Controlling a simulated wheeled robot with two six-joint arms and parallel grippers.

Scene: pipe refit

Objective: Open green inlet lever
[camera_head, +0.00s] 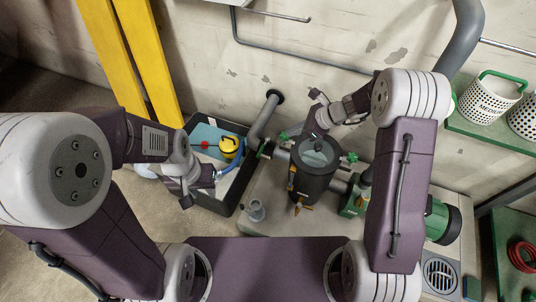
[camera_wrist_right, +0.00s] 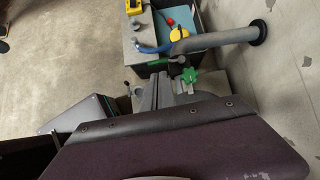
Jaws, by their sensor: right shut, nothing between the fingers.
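A green lever handle (camera_head: 284,136) is at the left of the dark filter housing (camera_head: 315,182) in the head view. It seems to be the green knob-like handle (camera_wrist_right: 190,76) in the right wrist view, but I cannot tell if it is open or closed. A green bar-like part (camera_wrist_right: 178,60) is beside it. Another green handle (camera_head: 350,158) is right of the housing. My right gripper (camera_head: 309,138) is low over the housing, close to the left handle, shut and empty; its tips are mostly hidden. My left gripper (camera_head: 190,200) is by the bin; its jaw opening is unclear.
A black bin (camera_head: 228,207) holds a yellow item (camera_head: 230,147) and a blue hose (camera_head: 232,165). A grey pipe (camera_head: 264,120) runs from the wall near the bin. A green pump (camera_head: 440,220) is at right.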

